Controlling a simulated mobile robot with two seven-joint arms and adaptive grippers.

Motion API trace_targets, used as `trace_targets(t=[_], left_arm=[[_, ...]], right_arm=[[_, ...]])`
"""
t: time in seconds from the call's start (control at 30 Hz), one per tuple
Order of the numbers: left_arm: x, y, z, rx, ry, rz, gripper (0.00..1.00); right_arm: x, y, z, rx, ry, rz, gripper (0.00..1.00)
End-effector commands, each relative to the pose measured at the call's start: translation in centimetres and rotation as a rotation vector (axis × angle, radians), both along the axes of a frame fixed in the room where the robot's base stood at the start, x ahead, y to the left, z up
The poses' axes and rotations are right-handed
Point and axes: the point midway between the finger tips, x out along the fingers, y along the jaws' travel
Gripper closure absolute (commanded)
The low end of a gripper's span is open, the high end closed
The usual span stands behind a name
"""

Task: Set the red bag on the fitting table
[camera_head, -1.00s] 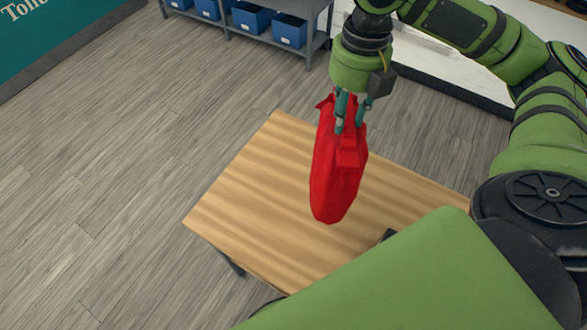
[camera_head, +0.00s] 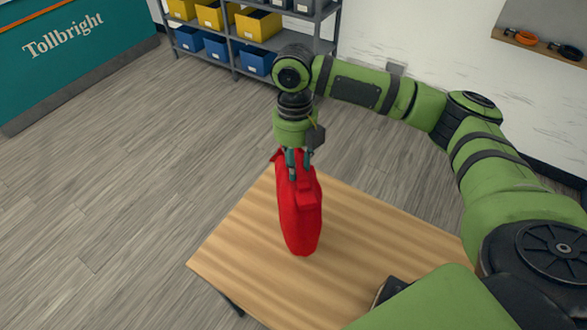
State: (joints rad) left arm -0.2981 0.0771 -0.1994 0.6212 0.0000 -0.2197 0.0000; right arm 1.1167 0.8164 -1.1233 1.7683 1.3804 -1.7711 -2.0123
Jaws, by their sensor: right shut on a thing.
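The red bag (camera_head: 300,215) hangs upright from my right gripper (camera_head: 299,165), which is shut on its top. In the head view the bag is over the wooden fitting table (camera_head: 370,235), toward the table's left half. I cannot tell for sure whether the bag's bottom touches the tabletop or is a little above it. My left gripper is not in view.
A dark object (camera_head: 390,291) is at the table's near right, partly hidden by my green body. A grey shelf (camera_head: 235,46) with yellow and blue bins stands behind. A teal Tollbright counter (camera_head: 75,50) is at the far left. Open floor lies left of the table.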

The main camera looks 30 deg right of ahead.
Motion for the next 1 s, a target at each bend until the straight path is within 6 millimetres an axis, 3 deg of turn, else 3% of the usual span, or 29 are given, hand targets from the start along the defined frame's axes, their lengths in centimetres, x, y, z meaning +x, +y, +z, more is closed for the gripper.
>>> trace_targets(t=[0.17, 0.4, 0.8, 0.83, 0.87, 1.0], left_arm=[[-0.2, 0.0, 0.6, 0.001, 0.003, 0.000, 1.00], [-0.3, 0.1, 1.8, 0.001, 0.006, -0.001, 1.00], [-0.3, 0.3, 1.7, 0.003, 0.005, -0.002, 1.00], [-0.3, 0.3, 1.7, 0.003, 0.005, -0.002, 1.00], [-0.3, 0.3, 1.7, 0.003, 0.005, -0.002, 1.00], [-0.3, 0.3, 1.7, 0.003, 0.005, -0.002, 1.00]], right_arm=[[0.6, 0.4, -0.9, -0.001, 0.001, -0.001, 1.00], [0.5, 0.4, -4.0, -0.001, 0.001, 0.000, 1.00], [0.5, 0.3, -4.7, 0.000, -0.001, 0.000, 1.00], [0.5, 0.3, -4.8, -0.001, -0.001, 0.000, 0.60], [0.5, 0.3, -4.7, -0.001, -0.001, 0.000, 0.48], [0.5, 0.3, -4.7, -0.001, 0.000, 0.000, 0.44]])
